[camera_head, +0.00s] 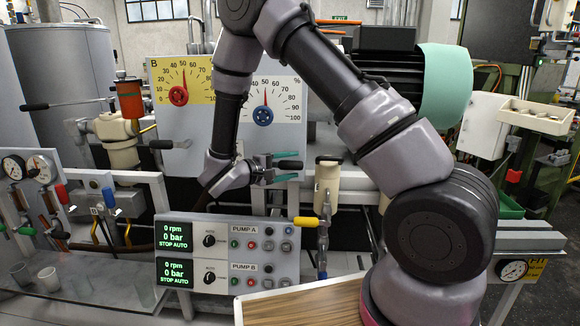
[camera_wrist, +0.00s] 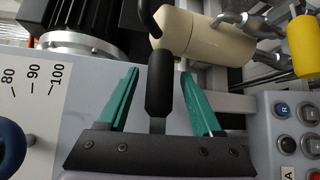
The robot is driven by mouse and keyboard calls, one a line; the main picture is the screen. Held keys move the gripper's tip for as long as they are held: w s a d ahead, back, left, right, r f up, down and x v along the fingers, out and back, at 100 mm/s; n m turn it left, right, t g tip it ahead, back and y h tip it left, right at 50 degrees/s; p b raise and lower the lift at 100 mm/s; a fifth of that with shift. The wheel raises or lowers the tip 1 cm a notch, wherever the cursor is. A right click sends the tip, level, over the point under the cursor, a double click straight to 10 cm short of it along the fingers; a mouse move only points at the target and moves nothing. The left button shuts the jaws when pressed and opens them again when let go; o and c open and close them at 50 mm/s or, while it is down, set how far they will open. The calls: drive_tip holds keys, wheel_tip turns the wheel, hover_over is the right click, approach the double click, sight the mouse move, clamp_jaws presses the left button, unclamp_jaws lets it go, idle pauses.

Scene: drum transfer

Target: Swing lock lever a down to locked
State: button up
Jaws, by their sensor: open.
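My gripper (camera_head: 278,168) is in the middle of the head view, in front of the panel and left of a cream cylinder (camera_head: 327,182). Its two teal fingers stand apart in the wrist view (camera_wrist: 159,74). A lever with a black grip (camera_wrist: 158,92) lies between them, with gaps on both sides. The black grip also shows at the fingers in the head view (camera_head: 291,165). In the wrist view the grip lies in front of the cream cylinder (camera_wrist: 190,35), with a curved black part above. No label marks it as lever a.
A yellow handle (camera_head: 305,222) is just below right of my gripper. The pump control box (camera_head: 222,230) is below it. Dial B (camera_head: 180,80) and a second dial (camera_head: 265,92) are behind. Another black-gripped lever (camera_head: 160,144) is to the left.

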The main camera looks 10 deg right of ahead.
clamp_jaws()
idle(1.4)
